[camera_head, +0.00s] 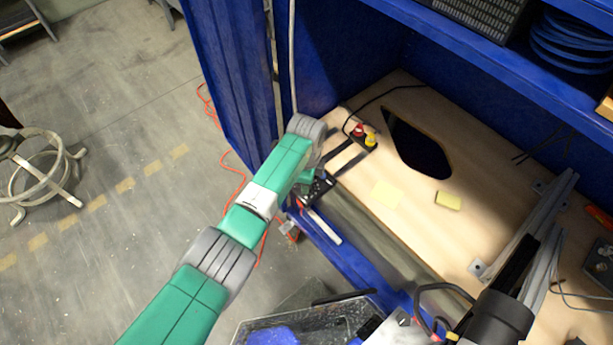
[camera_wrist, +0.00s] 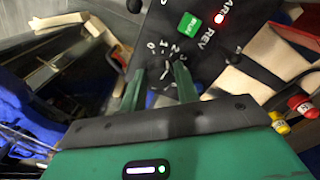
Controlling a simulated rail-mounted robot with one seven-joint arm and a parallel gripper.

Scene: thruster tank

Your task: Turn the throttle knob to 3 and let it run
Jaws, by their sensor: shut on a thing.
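The black control box (camera_wrist: 215,62) fills the upper middle of the wrist view, with white dial numbers from 0 upward (camera_wrist: 163,45) in an arc. It also shows in the head view (camera_head: 318,188), partly behind my arm. My gripper (camera_wrist: 158,82) is at the dial, its green fingers shut on the throttle knob. The knob is dark and mostly hidden between the fingers, so I cannot tell which number it points to.
A red connector (camera_head: 358,131) and a yellow connector (camera_head: 370,140) stand behind the box. A clear bin (camera_head: 250,332) stands at the front.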

